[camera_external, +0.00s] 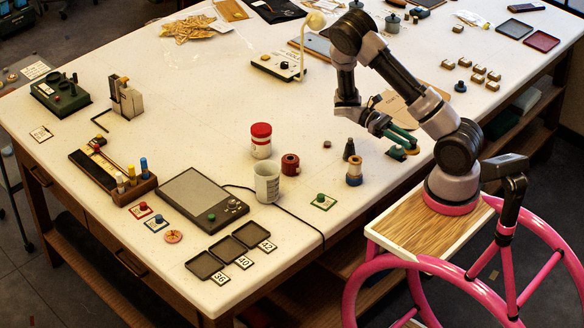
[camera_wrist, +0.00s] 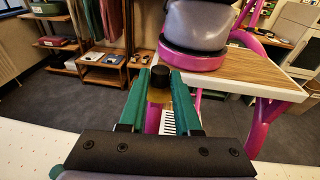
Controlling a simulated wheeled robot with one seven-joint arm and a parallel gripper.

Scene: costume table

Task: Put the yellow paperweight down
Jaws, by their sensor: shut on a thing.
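The yellow paperweight (camera_wrist: 158,96), with a black knob on top, is between the green fingers of my gripper (camera_wrist: 160,92) in the wrist view. The fingers are shut on it from both sides. In the external view my gripper (camera_external: 409,146) is at the right side of the white table (camera_external: 330,105), near the edge by my base. The paperweight is hard to make out there among the green fingers. I cannot tell whether it touches the table.
A green-bordered card (camera_external: 323,202), a white mug (camera_external: 267,183) and a flat scale (camera_external: 202,198) are farther left. Several small blocks (camera_external: 479,78) lie beyond my arm. Bare tabletop lies between these groups.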

